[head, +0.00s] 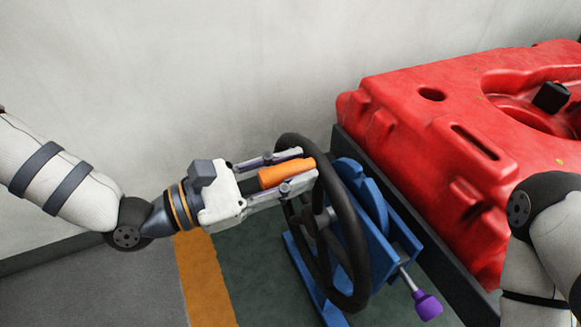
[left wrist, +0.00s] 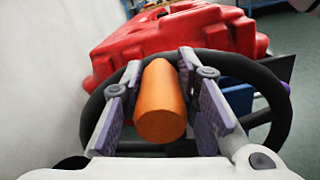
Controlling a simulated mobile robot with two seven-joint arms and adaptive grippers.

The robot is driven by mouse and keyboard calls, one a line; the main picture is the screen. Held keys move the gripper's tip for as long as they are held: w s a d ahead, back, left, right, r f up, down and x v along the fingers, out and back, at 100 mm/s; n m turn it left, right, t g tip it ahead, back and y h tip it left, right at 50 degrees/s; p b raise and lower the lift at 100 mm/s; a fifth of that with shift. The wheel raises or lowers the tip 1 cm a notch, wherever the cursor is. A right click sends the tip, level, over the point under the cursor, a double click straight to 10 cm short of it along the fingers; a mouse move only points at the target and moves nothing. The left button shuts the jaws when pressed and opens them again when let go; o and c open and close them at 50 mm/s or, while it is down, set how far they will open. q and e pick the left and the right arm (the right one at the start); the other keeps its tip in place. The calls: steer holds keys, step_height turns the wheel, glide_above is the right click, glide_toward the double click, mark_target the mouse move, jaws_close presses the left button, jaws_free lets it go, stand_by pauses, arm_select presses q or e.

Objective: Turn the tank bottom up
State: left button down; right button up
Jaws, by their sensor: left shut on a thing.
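The red tank (head: 430,115) lies on a dark frame at the right, with a round recess and a black cap (head: 551,96) on its upper face. It also shows at the back in the left wrist view (left wrist: 165,40). A black handwheel (head: 345,235) stands on a blue stand at the tank's near left end. My left gripper (head: 303,166) is shut on the wheel's orange handle (head: 280,174), at the upper part of the rim. The left wrist view shows the orange handle (left wrist: 160,105) between the two fingers. My right arm enters at the right edge, its gripper out of view.
The blue stand (head: 370,245) carries a rod with a purple knob (head: 427,304) below the tank frame (head: 405,215). A pale wall (head: 200,70) runs behind. The floor at lower left has an orange stripe (head: 205,278) and looks clear.

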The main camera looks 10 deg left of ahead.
arm_select(q)
steer(key=shift+w+a, duration=0.15)
steer(key=shift+w, duration=0.1)
steer(key=c, duration=1.4)
jaws_free()
steer(key=shift+f, duration=0.1)
steer(key=shift+o, duration=0.6)
steer(key=v, duration=1.2)
